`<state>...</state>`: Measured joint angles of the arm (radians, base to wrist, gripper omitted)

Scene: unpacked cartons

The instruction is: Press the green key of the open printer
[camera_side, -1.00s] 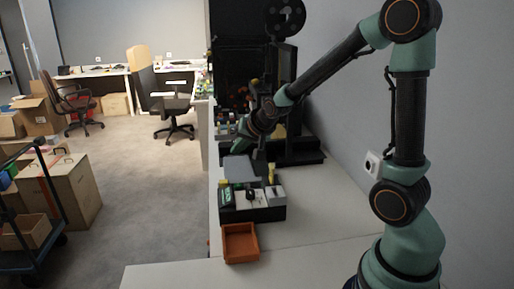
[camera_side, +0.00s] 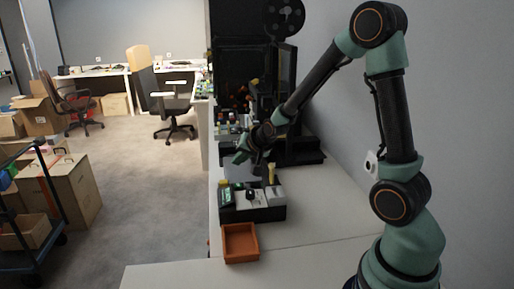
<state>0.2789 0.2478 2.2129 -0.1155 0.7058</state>
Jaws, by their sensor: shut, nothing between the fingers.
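The open printer (camera_side: 287,70) is a tall black frame with a spool (camera_side: 284,17) on top, at the back of the white table. I cannot make out its green key; my arm and gripper cover part of the printer's lower front. My gripper (camera_side: 240,158) is shut and empty, pointing down and left in front of the printer. It appears above the grey plate behind the black box, and I cannot tell its exact height.
A black box (camera_side: 262,214) with small modules, one with a green face (camera_side: 226,196), stands on the table (camera_side: 315,215) nearer the camera. An orange tray (camera_side: 240,257) lies in front of it. The table's right part is clear. A grey wall stands at right.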

